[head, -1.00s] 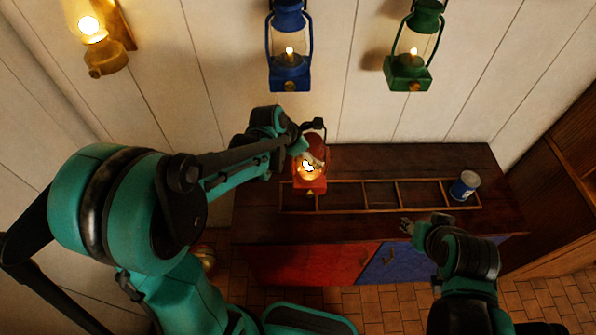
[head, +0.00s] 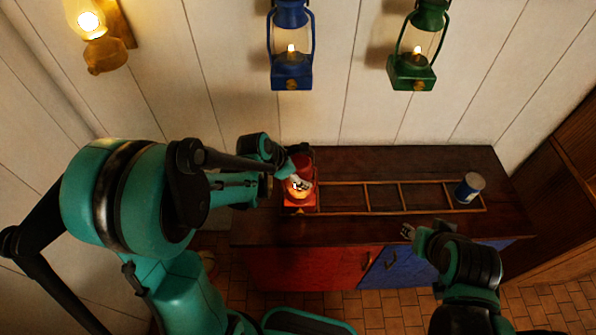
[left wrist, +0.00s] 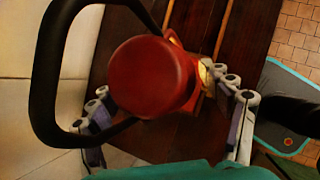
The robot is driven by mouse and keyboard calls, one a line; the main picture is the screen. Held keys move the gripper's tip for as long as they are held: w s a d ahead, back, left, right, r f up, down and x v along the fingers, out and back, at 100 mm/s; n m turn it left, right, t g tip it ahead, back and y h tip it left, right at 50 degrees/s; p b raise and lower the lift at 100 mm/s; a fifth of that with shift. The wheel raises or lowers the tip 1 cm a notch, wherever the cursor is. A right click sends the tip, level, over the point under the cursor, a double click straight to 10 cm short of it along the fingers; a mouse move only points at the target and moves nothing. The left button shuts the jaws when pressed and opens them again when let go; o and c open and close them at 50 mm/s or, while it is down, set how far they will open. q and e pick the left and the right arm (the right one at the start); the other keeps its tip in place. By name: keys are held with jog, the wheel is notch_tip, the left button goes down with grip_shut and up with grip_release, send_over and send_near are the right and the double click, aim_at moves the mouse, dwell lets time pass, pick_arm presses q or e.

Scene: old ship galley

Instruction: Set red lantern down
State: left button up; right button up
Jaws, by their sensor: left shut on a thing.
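The lit red lantern (head: 299,208) is upright at the left end of the wooden divided frame (head: 385,213) on the dark counter. Its base covers the leftmost compartment; I cannot tell whether it touches the counter. My left gripper (head: 299,185) is shut on the red lantern, around its lit middle. In the left wrist view, the lantern's round red top (left wrist: 150,75) and black handle hide much of its body, with my left gripper's fingers (left wrist: 170,118) on both sides. My right gripper (head: 408,232) is empty near the counter's front edge, its opening unclear.
A blue-and-white can (head: 469,188) stands at the frame's right end. The compartments between look empty. A blue lantern (head: 291,60) and a green lantern (head: 417,55) are on the wall behind. A brass lamp (head: 105,52) is at the upper left.

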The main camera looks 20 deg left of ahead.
pick_arm(q)
jog(key=shift+f, duration=0.1)
jog(key=o, duration=1.9)
jog(key=shift+r, duration=0.25)
jog(key=p+v, duration=0.3)
jog(key=v, duration=0.8)
jog(key=s+r+m+y, duration=0.1)
jog(key=s+m, duration=0.3)
jog(key=m, duration=0.4)
jog(key=s+r+m+t+y, duration=0.1)
jog(key=s+m, duration=0.3)
jog(key=m, duration=0.5)
jog(key=s+r+m+y, duration=0.1)
jog(key=s+r+m, duration=0.2)
jog(key=m, duration=0.6)
jog(key=shift+s+d+r+t+p, duration=0.15)
jog(key=shift+s+t+p, duration=0.2)
jog(key=shift+s, duration=0.2)
